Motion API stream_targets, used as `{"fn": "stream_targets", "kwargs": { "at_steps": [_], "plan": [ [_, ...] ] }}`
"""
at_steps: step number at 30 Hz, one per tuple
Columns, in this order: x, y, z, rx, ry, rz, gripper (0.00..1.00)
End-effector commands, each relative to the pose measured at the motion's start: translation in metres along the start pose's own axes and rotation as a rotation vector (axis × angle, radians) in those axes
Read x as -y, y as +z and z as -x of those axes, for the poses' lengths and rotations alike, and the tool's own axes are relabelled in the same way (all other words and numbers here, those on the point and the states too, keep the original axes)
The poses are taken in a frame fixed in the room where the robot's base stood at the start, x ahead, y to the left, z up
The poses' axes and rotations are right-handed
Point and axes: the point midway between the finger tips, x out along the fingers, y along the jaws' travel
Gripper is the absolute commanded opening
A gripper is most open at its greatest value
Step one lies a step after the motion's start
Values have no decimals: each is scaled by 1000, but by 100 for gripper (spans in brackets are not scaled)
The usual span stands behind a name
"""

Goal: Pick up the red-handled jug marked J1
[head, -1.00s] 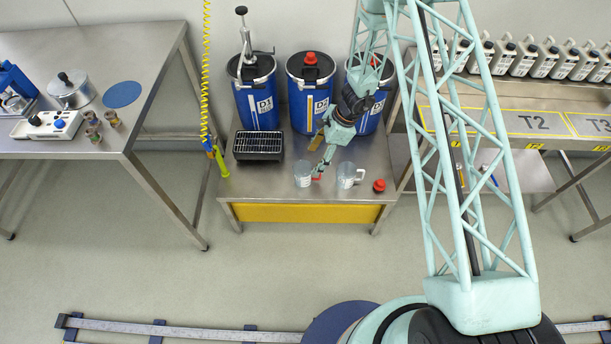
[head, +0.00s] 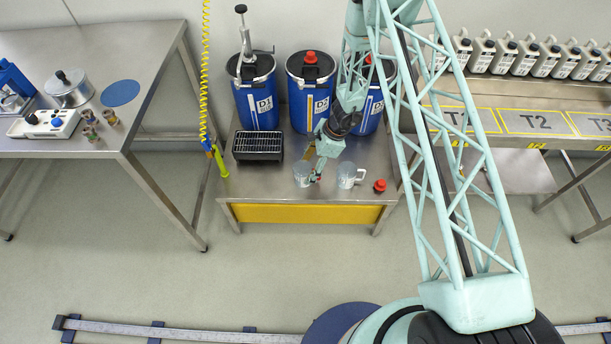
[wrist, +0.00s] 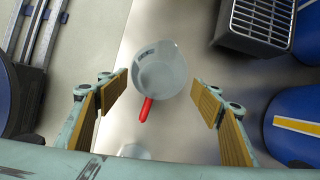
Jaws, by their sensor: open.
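The red-handled jug (head: 301,172) stands upright on the low steel bench, a clear vessel with its handle to the right in the head view. In the wrist view I look down into this jug (wrist: 162,72); its red handle points toward the bottom of the picture. A dark mark on it is too small to read. My gripper (wrist: 160,92) is open and empty, with one finger on each side of the handle end and clear gaps between. In the head view my gripper (head: 317,171) is right at the jug's handle side and partly hides the handle.
A second clear jug (head: 347,176) with a pale handle stands close on the right, beside a red cap (head: 380,186). A black grille box (head: 258,146) stands to the left. Blue drums (head: 305,100) line the back. A yellow coiled hose (head: 205,75) hangs at the bench's left.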

Motion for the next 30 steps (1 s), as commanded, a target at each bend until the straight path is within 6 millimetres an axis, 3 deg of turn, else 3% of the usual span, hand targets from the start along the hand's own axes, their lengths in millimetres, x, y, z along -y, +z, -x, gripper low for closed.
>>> {"fn": "stream_targets", "kwargs": {
  "at_steps": [8, 21, 30],
  "plan": [
    [-2, -1, -8, 0, 1, -1, 60],
    [-5, -2, -49, 0, 1, 0, 60],
    [-5, -2, -52, 0, 0, 0, 60]
  ]
}}
